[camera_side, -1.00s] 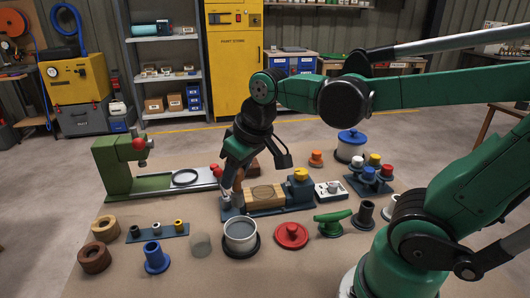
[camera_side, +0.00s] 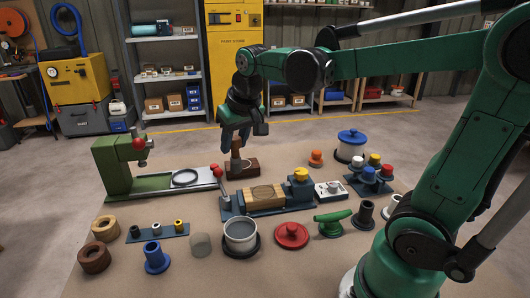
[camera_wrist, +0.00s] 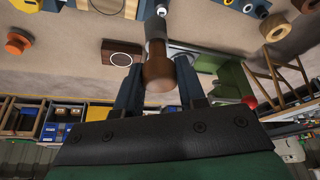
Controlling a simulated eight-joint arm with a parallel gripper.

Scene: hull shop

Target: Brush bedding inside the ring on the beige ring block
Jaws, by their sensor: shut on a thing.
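The beige ring block (camera_side: 264,196) lies in a dark blue fixture in the side view, with a dark ring outline on its top. My gripper (camera_side: 236,138) is behind and left of it, above the table. It is shut on a brush with a brown handle (camera_wrist: 159,75). In the wrist view the handle is between the fingers and a grey shaft runs up from it to a pale end near the top edge. In the side view the brush is small, and I cannot tell whether its tip touches anything. It is apart from the ring block.
A brown block (camera_side: 246,170) stands behind the fixture. A green stand with a rail (camera_side: 118,165) is at left. A grey pot (camera_side: 240,236), a red lid (camera_side: 291,235) and a blue flanged piece (camera_side: 156,257) stand in front. A blue-lidded container (camera_side: 351,146) is at back right.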

